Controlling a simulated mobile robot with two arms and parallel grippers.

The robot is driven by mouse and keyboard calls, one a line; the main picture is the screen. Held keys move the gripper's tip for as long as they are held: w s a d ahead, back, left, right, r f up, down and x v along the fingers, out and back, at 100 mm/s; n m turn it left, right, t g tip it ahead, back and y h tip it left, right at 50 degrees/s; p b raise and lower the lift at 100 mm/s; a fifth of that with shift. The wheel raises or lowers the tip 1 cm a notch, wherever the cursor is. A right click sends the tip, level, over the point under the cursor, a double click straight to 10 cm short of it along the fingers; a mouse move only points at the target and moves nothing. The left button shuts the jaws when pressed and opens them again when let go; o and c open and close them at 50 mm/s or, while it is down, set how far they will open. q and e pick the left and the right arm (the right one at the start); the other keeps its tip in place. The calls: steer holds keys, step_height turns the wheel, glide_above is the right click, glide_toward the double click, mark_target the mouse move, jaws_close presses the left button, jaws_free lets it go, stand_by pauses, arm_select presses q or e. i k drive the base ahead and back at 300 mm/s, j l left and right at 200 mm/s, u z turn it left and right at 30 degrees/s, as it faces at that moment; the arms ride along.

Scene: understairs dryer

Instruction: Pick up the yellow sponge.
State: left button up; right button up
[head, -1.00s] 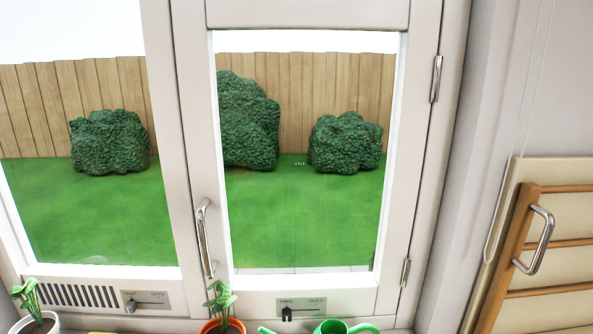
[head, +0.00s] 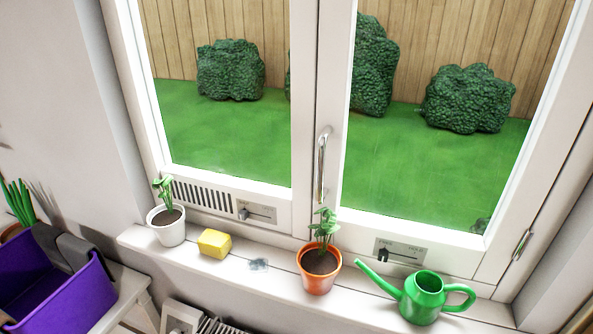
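The yellow sponge (head: 214,243) is a small block lying on the white windowsill (head: 150,240). It sits between a white pot (head: 168,232) with a seedling on its left and a grey smudge-like patch (head: 258,265) on its right. Its top and front faces show, and nothing covers it. Neither of my grippers is in the head view.
An orange pot (head: 318,276) with a plant and a green watering can (head: 424,298) stand further right on the sill. A purple crate (head: 60,302) with dark grey cloth over its rim is at lower left. A radiator (head: 185,318) is below the sill. The window has a metal handle (head: 321,165).

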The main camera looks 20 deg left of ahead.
mark_target(217, 243)
steer(key=u, duration=1.2)
